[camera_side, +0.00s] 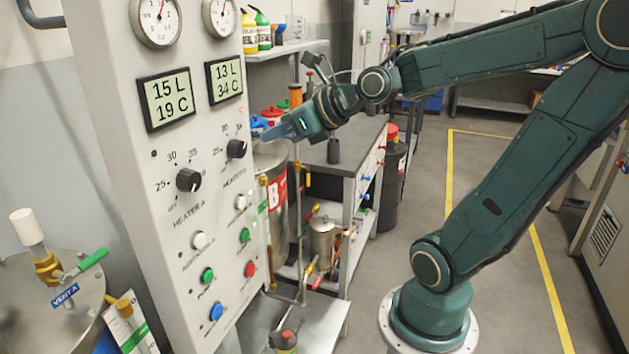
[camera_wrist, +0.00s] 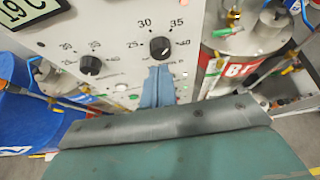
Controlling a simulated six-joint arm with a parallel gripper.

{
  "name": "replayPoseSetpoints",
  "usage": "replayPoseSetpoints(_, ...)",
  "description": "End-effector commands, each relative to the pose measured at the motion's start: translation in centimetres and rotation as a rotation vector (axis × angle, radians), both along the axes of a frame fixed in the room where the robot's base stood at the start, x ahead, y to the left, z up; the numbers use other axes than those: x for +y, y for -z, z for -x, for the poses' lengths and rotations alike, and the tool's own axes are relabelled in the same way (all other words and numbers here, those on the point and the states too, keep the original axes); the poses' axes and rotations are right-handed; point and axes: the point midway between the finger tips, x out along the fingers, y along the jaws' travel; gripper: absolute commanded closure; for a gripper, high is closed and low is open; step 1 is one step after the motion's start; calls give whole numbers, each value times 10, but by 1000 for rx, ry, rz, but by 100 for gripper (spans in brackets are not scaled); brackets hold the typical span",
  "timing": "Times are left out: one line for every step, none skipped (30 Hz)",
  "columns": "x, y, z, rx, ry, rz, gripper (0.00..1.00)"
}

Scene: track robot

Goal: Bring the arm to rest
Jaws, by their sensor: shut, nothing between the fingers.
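My gripper (camera_side: 277,132) is at the end of my green arm, in front of the right part of the white control panel (camera_side: 221,261). Its blue fingers are together with nothing between them. In the wrist view the gripper (camera_wrist: 158,72) points at the panel just below a black heater knob (camera_wrist: 160,48). In the side view the heater B knob (camera_side: 236,149) is left of the fingertips, and the heater A knob (camera_side: 188,180) is farther left. Whether the fingertips touch the panel cannot be told.
Displays read 15 L 19 C (camera_side: 169,99) and 13 L 34 C (camera_side: 224,79). A steel tank with a red label (camera_side: 277,192) stands behind the gripper. A grey bench (camera_side: 345,150) is beyond it. The floor (camera_side: 490,150) behind my arm is open.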

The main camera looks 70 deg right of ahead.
Motion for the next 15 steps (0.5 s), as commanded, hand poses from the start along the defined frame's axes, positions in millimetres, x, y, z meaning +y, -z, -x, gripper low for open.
replayPoseSetpoints(0,0,0,1,-4,6,100)
replayPoseSetpoints(1,0,0,3,-8,13,100)
replayPoseSetpoints(2,1,1,6,-15,24,100)
replayPoseSetpoints(2,1,1,8,-24,35,100)
replayPoseSetpoints(3,1,1,12,-33,49,100)
replayPoseSetpoints(5,2,2,18,-49,73,100)
replayPoseSetpoints(6,3,3,23,-62,95,100)
replayPoseSetpoints(7,3,4,28,-78,119,100)
replayPoseSetpoints(9,4,5,36,-101,156,100)
replayPoseSetpoints(10,5,6,44,-122,185,100)
replayPoseSetpoints(12,6,7,51,-144,218,100)
replayPoseSetpoints(14,8,9,61,-176,266,100)
replayPoseSetpoints(16,9,10,71,-201,304,100)
replayPoseSetpoints(18,10,12,78,-229,341,100)
replayPoseSetpoints(20,11,14,89,-267,394,100)
